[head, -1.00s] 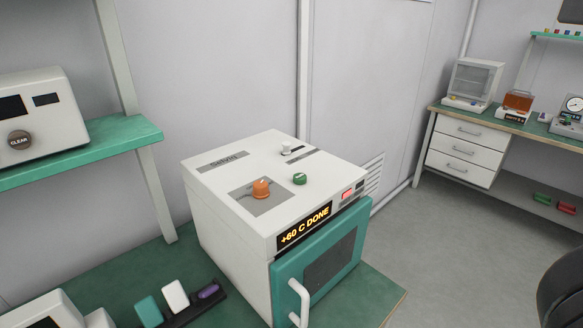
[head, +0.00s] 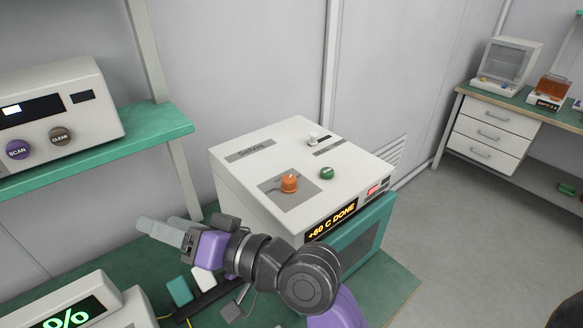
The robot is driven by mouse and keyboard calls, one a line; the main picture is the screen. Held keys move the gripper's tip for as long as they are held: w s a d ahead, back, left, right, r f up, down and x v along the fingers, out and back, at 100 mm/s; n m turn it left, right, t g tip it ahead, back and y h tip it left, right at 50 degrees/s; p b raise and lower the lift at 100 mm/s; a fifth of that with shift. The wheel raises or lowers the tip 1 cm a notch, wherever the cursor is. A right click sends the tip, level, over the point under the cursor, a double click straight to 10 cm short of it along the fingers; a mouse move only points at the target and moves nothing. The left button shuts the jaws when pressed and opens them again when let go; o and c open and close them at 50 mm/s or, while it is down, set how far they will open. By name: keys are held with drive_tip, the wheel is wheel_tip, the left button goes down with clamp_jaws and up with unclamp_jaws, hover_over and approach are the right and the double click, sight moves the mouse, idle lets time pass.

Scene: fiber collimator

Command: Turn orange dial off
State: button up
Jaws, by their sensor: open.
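The orange dial (head: 289,183) sits on a grey panel on top of the white oven-like box (head: 240,190). A green knob (head: 327,173) is to its right. The box's front display (head: 331,221) reads "+60 C DONE". My gripper (head: 160,232) is at the lower left, its pale fingers pointing left, away from the dial and apart from the box. Its jaws look open and nothing shows between them. My arm hides part of the box's teal door and its handle.
A green shelf (head: 150,133) at left bears a white device (head: 55,110) with SCAN and CLEAR buttons. A device with a green "%" display (head: 68,316) stands at the lower left. A white slider (head: 313,137) is at the back of the box top. The space above the box is clear.

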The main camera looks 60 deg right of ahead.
wheel_tip(320, 180, up, 7)
drive_tip(key=w+d+n+g+y+p, duration=0.2)
drive_tip(key=n, duration=0.1)
drive_tip(key=n+g+h+p, duration=0.3)
drive_tip(key=g+h, duration=0.3)
drive_tip(key=g, duration=0.5)
approach(289, 179)
drive_tip(key=f, duration=0.1)
drive_tip(key=x, duration=0.8)
drive_tip(key=shift+w+d+r, duration=0.1)
drive_tip(key=shift+c, duration=0.2)
clamp_jaws()
